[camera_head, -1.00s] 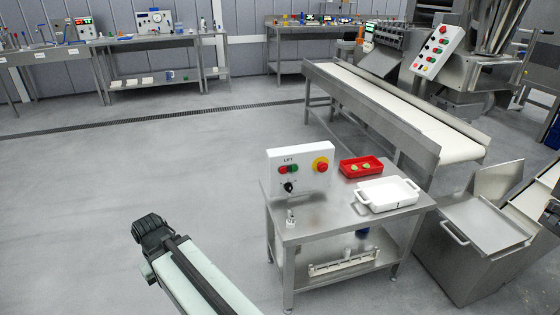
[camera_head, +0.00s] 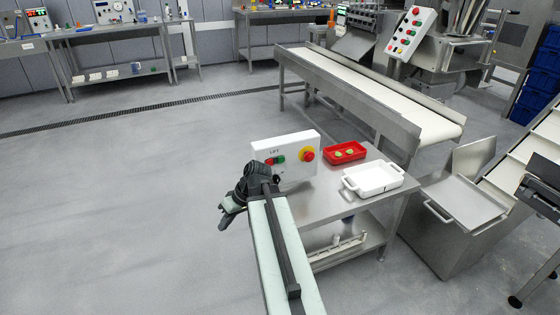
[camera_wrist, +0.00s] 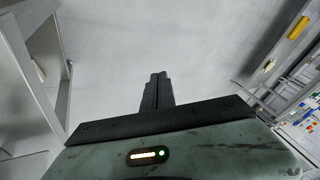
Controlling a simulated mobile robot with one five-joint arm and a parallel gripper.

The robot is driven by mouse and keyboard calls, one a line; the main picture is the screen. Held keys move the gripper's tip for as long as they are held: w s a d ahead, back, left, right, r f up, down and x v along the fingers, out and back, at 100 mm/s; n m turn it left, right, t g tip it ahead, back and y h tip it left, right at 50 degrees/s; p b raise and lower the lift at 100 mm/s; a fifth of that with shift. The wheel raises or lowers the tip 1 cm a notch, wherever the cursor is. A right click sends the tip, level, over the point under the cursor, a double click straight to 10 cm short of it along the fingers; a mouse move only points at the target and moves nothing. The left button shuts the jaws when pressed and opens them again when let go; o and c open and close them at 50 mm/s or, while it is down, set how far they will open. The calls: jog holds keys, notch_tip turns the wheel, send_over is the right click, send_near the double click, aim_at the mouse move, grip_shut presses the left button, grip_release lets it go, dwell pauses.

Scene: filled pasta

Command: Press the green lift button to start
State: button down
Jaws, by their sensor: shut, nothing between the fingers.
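The white lift control box (camera_head: 312,141) stands on the steel table, with its LIFT label at top. It bears a green button (camera_head: 280,159), a red button (camera_head: 269,161) beside it and a large red stop button on a yellow ring (camera_head: 308,154). My gripper (camera_head: 227,217) is left of the box and in front of it in the picture, pointing down-left over the floor. My wrist hides the box's lower left part. In the wrist view my gripper (camera_wrist: 158,78) has its fingers together and empty, above grey floor; the button is not identifiable there.
The steel table (camera_head: 330,190) also holds a red tray (camera_head: 345,158) with small pasta pieces and a white tray (camera_head: 374,190). A conveyor (camera_head: 370,90) stands behind it and a steel bin (camera_head: 450,225) to its right. Open floor (camera_head: 120,190) lies to the left.

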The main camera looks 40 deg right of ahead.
aim_at(281, 160)
jog(key=s+d+r+t, duration=0.2)
jog(key=s+d+r, duration=0.1)
jog(key=d, duration=0.5)
jog(key=s+d+r+t+h, duration=0.1)
jog(key=s+d+r+t, duration=0.2)
jog(key=d, duration=0.6)
jog(key=s+d+r+t, duration=0.3)
jog(key=d+r, duration=0.1)
jog(key=d, duration=0.4)
jog(key=shift+s+d+p, duration=0.3)
jog(key=shift+w, duration=0.1)
jog(key=shift+w+d, duration=0.55)
jog(key=shift+w, duration=0.8)
jog(key=shift+w+d, duration=0.55)
jog(key=shift+w, duration=0.8)
jog(key=shift+w+d, duration=0.55)
jog(key=shift+w, duration=0.8)
jog(key=shift+w, duration=0.1)
jog(key=shift+w+d, duration=0.1)
jog(key=shift+w, duration=0.05)
